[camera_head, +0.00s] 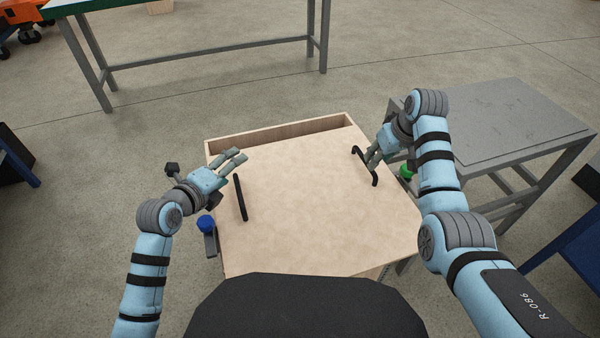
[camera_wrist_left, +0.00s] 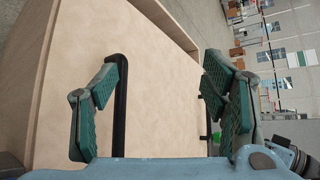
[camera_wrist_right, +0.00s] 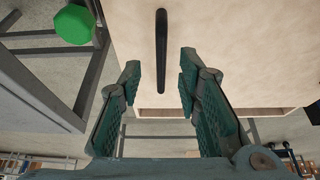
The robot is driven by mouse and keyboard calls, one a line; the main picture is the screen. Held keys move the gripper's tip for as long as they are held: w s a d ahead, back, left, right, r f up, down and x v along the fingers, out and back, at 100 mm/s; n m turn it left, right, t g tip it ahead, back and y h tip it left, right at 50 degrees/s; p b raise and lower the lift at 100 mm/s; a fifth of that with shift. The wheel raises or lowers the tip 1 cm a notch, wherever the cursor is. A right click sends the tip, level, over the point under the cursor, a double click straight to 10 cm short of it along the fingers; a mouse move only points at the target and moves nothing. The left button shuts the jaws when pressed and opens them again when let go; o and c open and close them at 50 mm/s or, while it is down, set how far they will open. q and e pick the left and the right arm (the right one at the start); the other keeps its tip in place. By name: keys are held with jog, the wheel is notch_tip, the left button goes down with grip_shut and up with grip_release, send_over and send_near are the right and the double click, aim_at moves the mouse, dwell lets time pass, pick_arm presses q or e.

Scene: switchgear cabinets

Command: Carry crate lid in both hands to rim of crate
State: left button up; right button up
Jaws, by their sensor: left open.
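The crate lid (camera_head: 300,215) is a pale wooden panel with two black bar handles. It lies over the crate (camera_head: 280,130), whose far wall and a narrow open strip show beyond the lid's far edge. My left gripper (camera_head: 238,158) is open above the lid, near the far end of the left handle (camera_head: 241,198). In the left wrist view that handle (camera_wrist_left: 120,110) shows beside one finger, with no grip on it. My right gripper (camera_head: 372,163) is at the right handle (camera_head: 358,153). In the right wrist view its fingers are apart, with the handle (camera_wrist_right: 161,50) ahead of and between them.
A blue knob (camera_head: 206,223) sits left of the crate and a green knob (camera_head: 406,172) right of it. A grey table (camera_head: 500,120) stands close on the right. A green-topped bench (camera_head: 85,6) is at the back. Open floor lies beyond the crate.

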pick_arm(q)
jog(key=v, duration=1.1)
jog(key=shift+s, duration=0.2)
jog(key=shift+a, duration=0.1)
pick_arm(e)
jog(key=o, duration=0.8)
jog(key=v, duration=0.7)
jog(key=shift+s+r, duration=0.1)
jog(key=shift+r, duration=0.15)
